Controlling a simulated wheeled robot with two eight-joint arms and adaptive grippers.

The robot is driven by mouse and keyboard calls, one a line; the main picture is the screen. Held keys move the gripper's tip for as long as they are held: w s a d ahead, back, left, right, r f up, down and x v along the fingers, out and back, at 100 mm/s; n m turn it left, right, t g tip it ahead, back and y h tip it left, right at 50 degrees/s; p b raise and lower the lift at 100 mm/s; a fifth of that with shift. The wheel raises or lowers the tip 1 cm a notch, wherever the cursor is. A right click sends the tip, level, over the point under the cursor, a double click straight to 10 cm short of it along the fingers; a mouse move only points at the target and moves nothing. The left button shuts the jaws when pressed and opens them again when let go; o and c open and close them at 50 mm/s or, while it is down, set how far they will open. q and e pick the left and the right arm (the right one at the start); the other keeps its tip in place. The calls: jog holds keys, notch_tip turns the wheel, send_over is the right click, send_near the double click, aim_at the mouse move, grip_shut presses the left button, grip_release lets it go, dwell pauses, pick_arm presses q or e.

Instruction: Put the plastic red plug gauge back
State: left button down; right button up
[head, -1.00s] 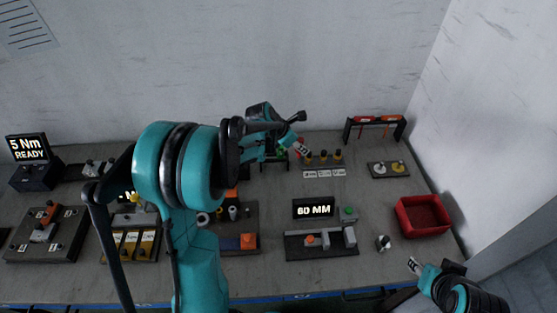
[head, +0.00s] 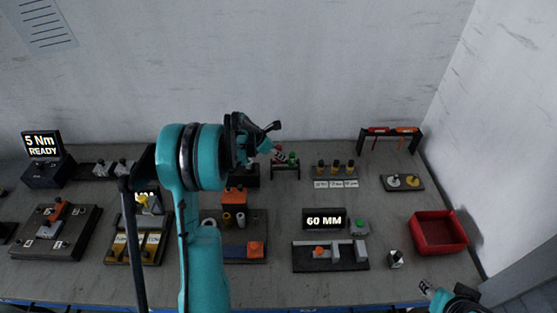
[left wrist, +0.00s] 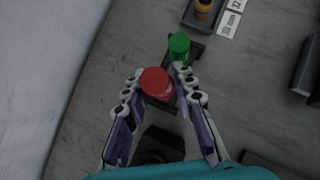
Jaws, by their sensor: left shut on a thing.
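My left gripper (left wrist: 160,90) is shut on the red plug gauge (left wrist: 157,82), whose round red top shows between the fingers in the left wrist view. In the head view the left gripper (head: 278,151) is at the small dark gauge stand (head: 286,168), just left of the green plug gauge (head: 292,158). The green gauge (left wrist: 179,45) stands in the stand, just beyond the red one. The red gauge's lower end is hidden, so I cannot tell whether it touches the stand. My right gripper (head: 428,289) is at the lower right, too small to judge.
Right of the stand is a rack of yellow-topped pieces (head: 336,169) with labels. A frame with red and orange tools (head: 391,132) stands at the back right. A red bin (head: 438,232) and a 60 MM display (head: 325,219) are nearer. Bare table lies between fixtures.

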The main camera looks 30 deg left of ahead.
aim_at(278, 161)
pick_arm(q)
notch_tip(278, 161, down, 3)
jog(key=shift+r+b, duration=0.1)
jog(key=shift+b, duration=0.25)
jog(key=shift+f+b, duration=0.35)
jog(key=shift+s+f, duration=0.1)
jog(key=shift+f, duration=0.05)
jog(key=c, duration=1.2)
grip_release()
jog(key=shift+d, duration=0.1)
jog(key=shift+f, duration=0.1)
